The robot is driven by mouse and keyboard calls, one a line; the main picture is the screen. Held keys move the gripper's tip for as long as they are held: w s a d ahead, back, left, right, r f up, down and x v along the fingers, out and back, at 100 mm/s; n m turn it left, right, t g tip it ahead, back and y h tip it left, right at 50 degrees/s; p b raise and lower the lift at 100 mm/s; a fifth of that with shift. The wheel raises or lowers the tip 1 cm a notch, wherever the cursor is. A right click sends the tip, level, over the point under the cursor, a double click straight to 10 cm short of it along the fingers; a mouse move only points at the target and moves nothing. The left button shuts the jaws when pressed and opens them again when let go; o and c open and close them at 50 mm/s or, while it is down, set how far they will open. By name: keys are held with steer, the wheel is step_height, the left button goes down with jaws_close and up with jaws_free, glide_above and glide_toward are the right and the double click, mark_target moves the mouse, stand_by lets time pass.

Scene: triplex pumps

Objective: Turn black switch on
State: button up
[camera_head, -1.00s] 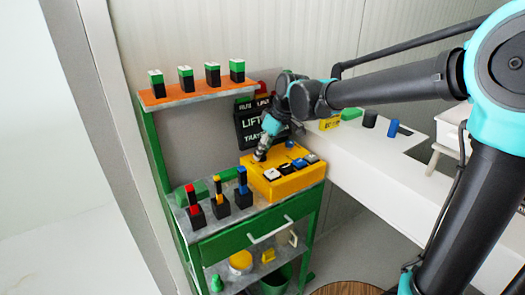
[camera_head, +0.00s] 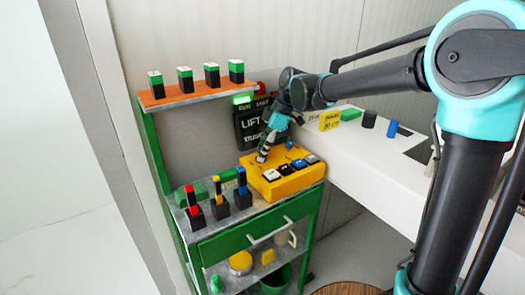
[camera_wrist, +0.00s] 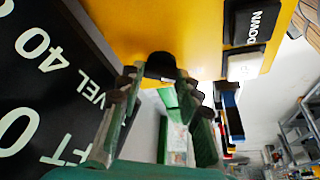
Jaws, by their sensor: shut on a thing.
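The yellow control box (camera_head: 285,185) sits on the right of the green workbench. My gripper (camera_head: 262,155) reaches down to the back left of its top. In the wrist view, my gripper (camera_wrist: 158,84) has its two fingers closed around a black rounded knob (camera_wrist: 160,64) on the yellow face, which appears to be the black switch. The fingers hide most of this knob in the head view. A blue knob (camera_head: 289,145) is right of my gripper.
A black display panel (camera_head: 250,126) reading LIFT stands behind the box, with a bright green light (camera_head: 243,99) on it. Three levers (camera_head: 217,192) stand left of the box. An orange shelf (camera_head: 195,90) holds green-topped blocks. A white table (camera_head: 370,160) lies right.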

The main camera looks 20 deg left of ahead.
stand_by(0.4)
steer(key=o, duration=1.2)
steer(key=shift+c, duration=0.2)
